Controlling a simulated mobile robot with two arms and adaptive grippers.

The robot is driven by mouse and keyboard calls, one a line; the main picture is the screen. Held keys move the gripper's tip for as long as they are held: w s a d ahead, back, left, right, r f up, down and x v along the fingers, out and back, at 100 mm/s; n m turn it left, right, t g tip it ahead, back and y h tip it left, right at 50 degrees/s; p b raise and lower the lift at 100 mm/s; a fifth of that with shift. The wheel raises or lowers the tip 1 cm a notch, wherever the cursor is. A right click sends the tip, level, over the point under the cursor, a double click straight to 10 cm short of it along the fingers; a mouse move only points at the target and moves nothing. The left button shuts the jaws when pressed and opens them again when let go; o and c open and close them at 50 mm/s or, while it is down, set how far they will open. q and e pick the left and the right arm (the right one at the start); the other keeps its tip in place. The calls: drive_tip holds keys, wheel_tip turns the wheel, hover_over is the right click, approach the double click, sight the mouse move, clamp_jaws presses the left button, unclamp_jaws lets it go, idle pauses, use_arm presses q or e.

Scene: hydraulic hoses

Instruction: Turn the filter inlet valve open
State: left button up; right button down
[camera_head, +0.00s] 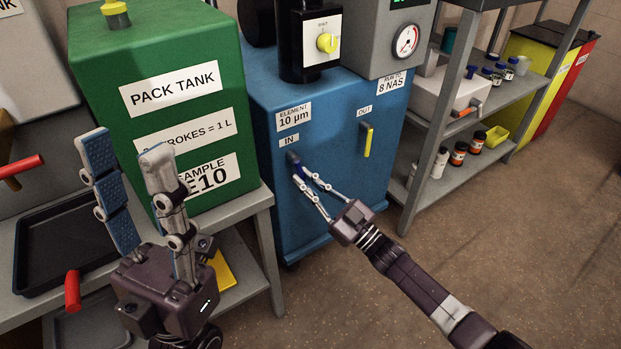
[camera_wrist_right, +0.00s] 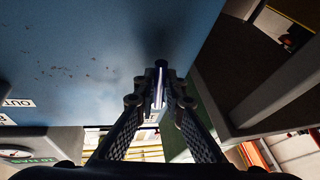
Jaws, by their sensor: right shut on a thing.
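The filter inlet valve (camera_head: 293,157) is on the front of the blue filter cabinet (camera_head: 330,205), just under the IN label. Only its dark end shows in the head view; my fingers hide most of it, so I cannot tell its handle's angle. My right gripper (camera_head: 302,173) reaches it from the lower right and is shut on it. In the right wrist view the fingers (camera_wrist_right: 161,92) close on a narrow bar (camera_wrist_right: 159,80) against the blue panel. My left gripper (camera_head: 124,145) is open and empty, pointing up in front of the green pack tank (camera_head: 150,60).
The yellow outlet valve handle (camera_head: 367,140) hangs upright to the right of the inlet. A grey shelf rack (camera_head: 425,165) with bottles stands right of the cabinet. A black tray (camera_head: 60,250) lies on the bench at left. The floor at right is clear.

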drive_tip(key=shift+s+a+f+m+t+h, duration=0.15)
drive_tip(key=shift+m+t, duration=0.1)
drive_tip(key=shift+m, duration=0.3)
drive_tip(key=shift+s+a+m+t+h, duration=0.1)
drive_tip(key=shift+s+a+m+t, duration=0.1)
drive_tip(key=shift+m, duration=0.4)
drive_tip(key=shift+s+a+f+m+t+h, duration=0.15)
drive_tip(key=shift+m+t, duration=0.1)
drive_tip(key=shift+m, duration=0.3)
drive_tip(key=c, duration=2)
unclamp_jaws()
drive_tip(key=shift+r, duration=0.15)
drive_tip(key=v, duration=1.2)
